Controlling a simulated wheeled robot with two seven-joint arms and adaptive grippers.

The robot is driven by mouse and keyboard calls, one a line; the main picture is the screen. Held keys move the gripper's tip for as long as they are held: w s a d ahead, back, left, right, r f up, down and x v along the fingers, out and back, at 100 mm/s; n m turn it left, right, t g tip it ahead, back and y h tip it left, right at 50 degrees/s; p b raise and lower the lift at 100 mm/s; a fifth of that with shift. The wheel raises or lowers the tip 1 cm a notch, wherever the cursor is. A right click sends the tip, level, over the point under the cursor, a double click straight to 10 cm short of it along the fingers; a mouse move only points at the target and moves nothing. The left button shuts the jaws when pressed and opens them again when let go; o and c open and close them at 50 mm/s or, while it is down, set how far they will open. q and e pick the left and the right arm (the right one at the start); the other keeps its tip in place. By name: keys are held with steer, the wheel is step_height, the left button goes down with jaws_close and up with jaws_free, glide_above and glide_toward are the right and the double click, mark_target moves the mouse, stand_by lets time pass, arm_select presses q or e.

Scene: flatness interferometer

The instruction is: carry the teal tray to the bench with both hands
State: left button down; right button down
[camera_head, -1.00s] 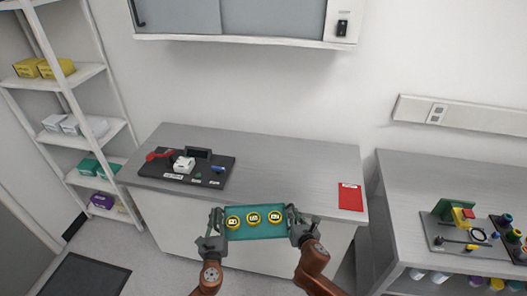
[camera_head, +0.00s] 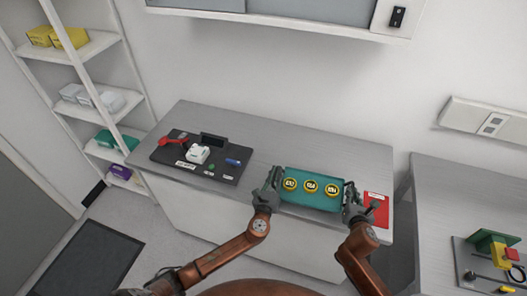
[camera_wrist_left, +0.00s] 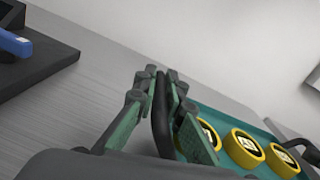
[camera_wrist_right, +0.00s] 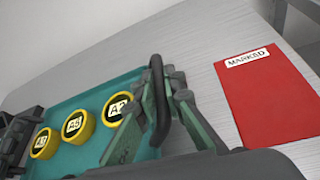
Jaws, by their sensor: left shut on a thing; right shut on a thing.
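The teal tray (camera_head: 312,173) is over the front right part of the grey bench (camera_head: 285,148); I cannot tell whether it touches the top. It looks roughly level and carries three yellow-rimmed round pieces (camera_head: 311,186) in a row, with dark labels. My left gripper (camera_head: 270,187) is shut on the tray's left handle, a dark bar that shows in the left wrist view (camera_wrist_left: 161,115). My right gripper (camera_head: 352,203) is shut on the right handle, which shows in the right wrist view (camera_wrist_right: 158,100). The grippers hide parts of the tray's ends.
A red sheet (camera_head: 376,209) labelled "MARKED" lies on the bench just right of my right gripper. A dark board (camera_head: 222,176) with a white device lies on the bench's left. Bare top lies behind the tray. Another bench (camera_head: 440,200) stands right; shelves (camera_head: 110,97) stand left.

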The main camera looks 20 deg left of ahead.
arm_select(q)
steer(key=shift+s+d+r, duration=0.1)
steer(key=shift+r, duration=0.4)
arm_select(e)
steer(key=shift+s+a+r, duration=0.1)
steer(key=shift+r, duration=0.4)
arm_select(q)
steer(key=shift+d+f, duration=0.2)
arm_select(e)
steer(key=shift+d+f, duration=0.2)
steer(key=shift+d, duration=0.05)
arm_select(q)
steer(key=shift+f, duration=0.15)
arm_select(e)
steer(key=shift+f, duration=0.15)
